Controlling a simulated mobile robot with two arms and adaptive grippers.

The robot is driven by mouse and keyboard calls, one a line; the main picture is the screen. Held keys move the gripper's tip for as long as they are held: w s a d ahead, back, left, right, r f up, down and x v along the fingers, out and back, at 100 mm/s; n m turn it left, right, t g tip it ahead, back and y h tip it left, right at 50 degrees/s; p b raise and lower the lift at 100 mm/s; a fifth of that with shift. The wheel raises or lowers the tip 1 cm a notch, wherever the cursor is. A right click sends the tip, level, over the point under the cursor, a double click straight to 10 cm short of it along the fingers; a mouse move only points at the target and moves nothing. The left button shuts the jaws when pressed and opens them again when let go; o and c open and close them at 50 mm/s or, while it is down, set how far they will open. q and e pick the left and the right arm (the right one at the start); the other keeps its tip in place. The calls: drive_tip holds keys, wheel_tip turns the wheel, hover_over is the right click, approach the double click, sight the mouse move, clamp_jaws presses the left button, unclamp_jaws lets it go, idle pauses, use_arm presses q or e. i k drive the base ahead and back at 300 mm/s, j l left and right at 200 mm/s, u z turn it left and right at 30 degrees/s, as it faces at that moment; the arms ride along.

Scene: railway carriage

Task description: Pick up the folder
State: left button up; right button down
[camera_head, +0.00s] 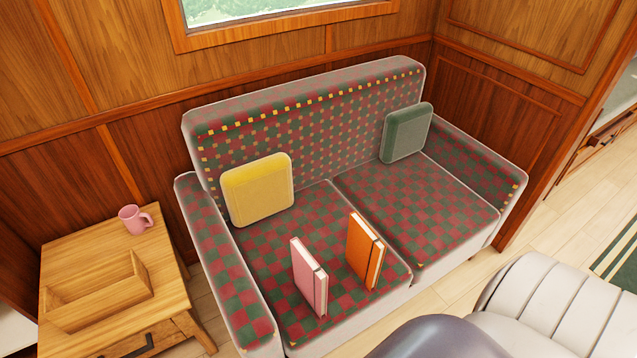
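Two thin, folder-like items stand upright on the left seat cushion of the checked sofa. One is pink (308,277), with a dark band near its edge. The other is orange (364,250), also with a dark band, and stands to the right of the pink one and slightly farther back. They are apart from each other. I cannot tell which one the task calls the folder. Neither of my grippers shows in the head view.
The red and green sofa (420,205) holds a yellow cushion (258,188) and a green cushion (406,134). Left of it, a wooden side table (170,285) bears a pink mug (137,219) and a wooden tray (75,309).

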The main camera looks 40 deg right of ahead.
sight(311, 280)
drive_tip(key=z, duration=1.05)
drive_tip(key=u, duration=1.55)
drive_tip(key=z, duration=1.55)
drive_tip(key=k+j+u, duration=0.2)
drive_tip(key=j, duration=0.2)
drive_tip(key=i+l, duration=0.05)
drive_tip(key=i, duration=0.05)
